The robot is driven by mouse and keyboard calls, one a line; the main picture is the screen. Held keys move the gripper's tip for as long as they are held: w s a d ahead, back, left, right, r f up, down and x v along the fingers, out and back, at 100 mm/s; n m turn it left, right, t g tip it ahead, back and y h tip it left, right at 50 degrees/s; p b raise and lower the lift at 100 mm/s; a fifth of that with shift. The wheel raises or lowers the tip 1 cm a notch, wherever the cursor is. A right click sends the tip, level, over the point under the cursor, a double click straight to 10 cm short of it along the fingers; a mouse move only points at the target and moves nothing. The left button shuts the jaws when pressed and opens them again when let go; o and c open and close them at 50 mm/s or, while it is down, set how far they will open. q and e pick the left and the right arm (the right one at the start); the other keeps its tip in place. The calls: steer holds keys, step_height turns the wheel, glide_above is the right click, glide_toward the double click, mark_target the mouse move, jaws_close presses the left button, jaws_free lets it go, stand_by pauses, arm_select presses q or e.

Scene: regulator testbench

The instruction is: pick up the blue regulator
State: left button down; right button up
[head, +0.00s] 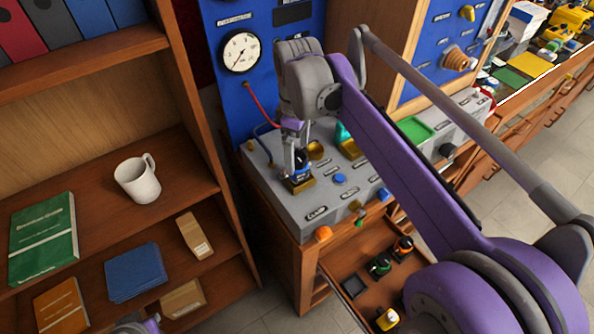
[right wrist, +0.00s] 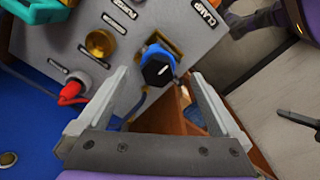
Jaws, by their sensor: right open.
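The blue regulator (right wrist: 157,65), with a dark hexagonal top and a blue body, sits at a brass clamp block (right wrist: 176,45) on the grey bench panel. In the head view the regulator (head: 300,160) is partly hidden behind my right gripper (head: 296,152). In the right wrist view my right gripper (right wrist: 160,80) is open, its fingers spread to either side of the regulator. I cannot tell whether they touch it. A small grey and purple part of mine shows at the bottom left edge of the head view; its fingers do not show.
A brass fitting (right wrist: 100,43) and a red connector (right wrist: 72,92) are near the regulator. A gauge (head: 241,52) is on the blue board behind. An open drawer (head: 354,286) with several parts is below. A shelf with a white mug (head: 137,180) stands left.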

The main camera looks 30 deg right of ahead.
mark_target(298, 157)
step_height(298, 157, down, 5)
steer(key=shift+w+d+f, duration=0.1)
steer(key=shift+d+f, duration=0.05)
jaws_close()
stand_by(0.6)
